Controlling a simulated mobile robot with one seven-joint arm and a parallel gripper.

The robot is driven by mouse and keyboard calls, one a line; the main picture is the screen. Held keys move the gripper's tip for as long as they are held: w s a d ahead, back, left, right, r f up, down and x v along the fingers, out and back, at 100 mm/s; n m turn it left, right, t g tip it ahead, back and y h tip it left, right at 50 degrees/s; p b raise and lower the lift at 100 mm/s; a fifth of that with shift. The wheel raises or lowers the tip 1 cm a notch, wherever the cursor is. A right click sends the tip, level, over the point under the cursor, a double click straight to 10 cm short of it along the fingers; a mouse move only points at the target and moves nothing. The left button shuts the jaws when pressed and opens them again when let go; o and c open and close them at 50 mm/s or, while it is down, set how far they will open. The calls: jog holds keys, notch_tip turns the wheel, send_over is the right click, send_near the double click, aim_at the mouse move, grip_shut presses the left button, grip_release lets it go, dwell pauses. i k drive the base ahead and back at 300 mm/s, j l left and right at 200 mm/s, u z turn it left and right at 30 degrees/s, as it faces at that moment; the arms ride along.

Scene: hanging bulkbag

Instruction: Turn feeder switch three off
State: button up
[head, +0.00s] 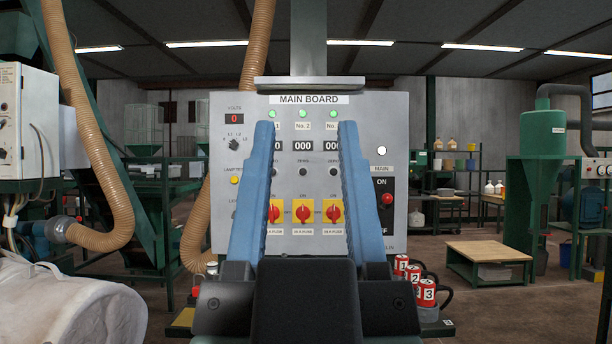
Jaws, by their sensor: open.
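The grey main board (372,108) stands straight ahead. Three red rotary switches on yellow plates sit in a row low on it, with ON printed above. Feeder switch three (333,211) is the rightmost, under the No. 3 column, close beside the right finger in the picture. Switch two (303,211) is in the middle and switch one (273,211) on the left, partly behind the left finger. The handles look roughly upright, but are too small to read surely. Green lamps show above the columns. My gripper (306,128) is open and empty, its blue fingers framing the switches.
A main switch with a red knob (387,199) is at the board's right. Red numbered plugs (426,293) stand below right. A ribbed hose (97,190) hangs at left above a white bulk bag (75,312). Open floor lies right, around a low wooden table (487,251).

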aim_at(333, 212)
jog(key=z, duration=0.15)
jog(key=i+l, duration=0.1)
jog(key=i, duration=0.5)
jog(key=i+l+u, duration=0.1)
jog(key=i, duration=0.5)
jog(key=i+l, duration=0.15)
jog(key=i, duration=0.4)
jog(key=u, duration=0.05)
